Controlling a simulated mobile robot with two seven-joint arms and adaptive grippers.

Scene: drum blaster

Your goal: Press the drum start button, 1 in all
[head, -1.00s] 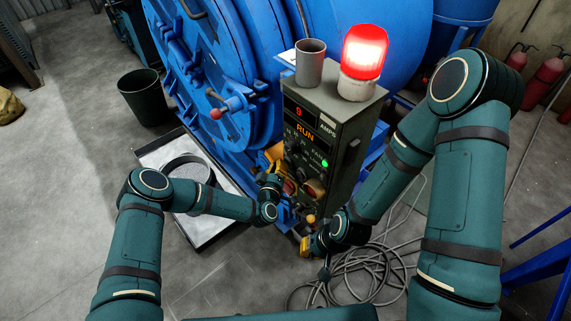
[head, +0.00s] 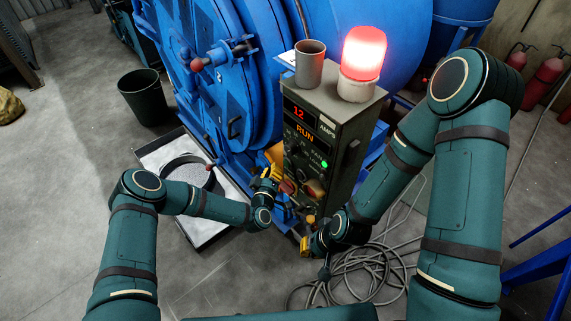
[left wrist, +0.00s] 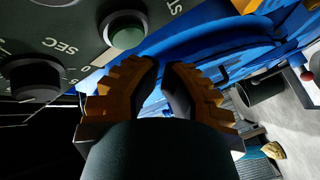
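The control box (head: 330,125) stands upright beside the blue drum machine (head: 235,80). Its display (head: 303,122) reads 12 AMPS and RUN, and a small green lamp (head: 324,164) is lit. In the left wrist view, a round green button (left wrist: 126,34) in a dark collar sits on the panel, with a black knob (left wrist: 32,80) marked SEC to its left. My left gripper (head: 268,176) is just left of the panel front; in its wrist view the yellow-backed fingers (left wrist: 163,65) nearly meet, empty, apart from the button. My right gripper (head: 304,244) is low by the box's base, its fingers partly hidden.
A red beacon (head: 363,53) glows on the box beside a grey cup (head: 310,64). A tray (head: 205,232) with a round sieve (head: 186,172) lies below the drum. Coiled cable (head: 365,272) lies on the floor right of my right gripper. A black bin (head: 144,97) stands left.

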